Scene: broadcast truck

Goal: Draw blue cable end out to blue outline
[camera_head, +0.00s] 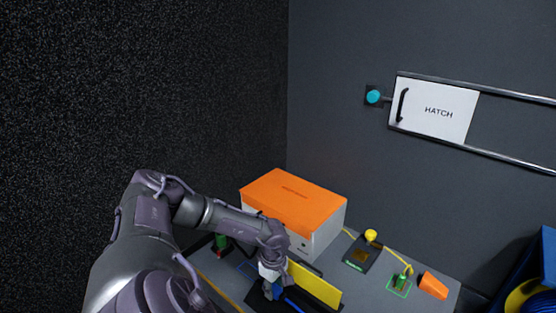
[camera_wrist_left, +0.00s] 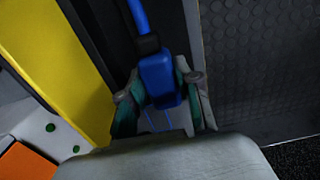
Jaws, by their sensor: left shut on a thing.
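In the left wrist view, the blue cable end (camera_wrist_left: 157,70) is a blue block with a blue cable (camera_wrist_left: 139,15) running away from it through a dark part. My left gripper (camera_wrist_left: 160,90) is shut on this block, one fingertip on each side. Thin blue lines (camera_wrist_left: 149,121) show on the surface beyond the fingers, apparently part of the blue outline. In the head view my left gripper (camera_head: 269,287) is low over the bench, beside a yellow panel (camera_head: 315,284). A bit of the blue outline (camera_head: 246,268) shows left of it; my arm hides the rest.
An orange-topped box (camera_head: 293,199) stands just behind my left gripper. A yellow cable runs by a dark block (camera_head: 361,254) to a green outline (camera_head: 399,285). An orange wedge (camera_head: 433,286) is at the right.

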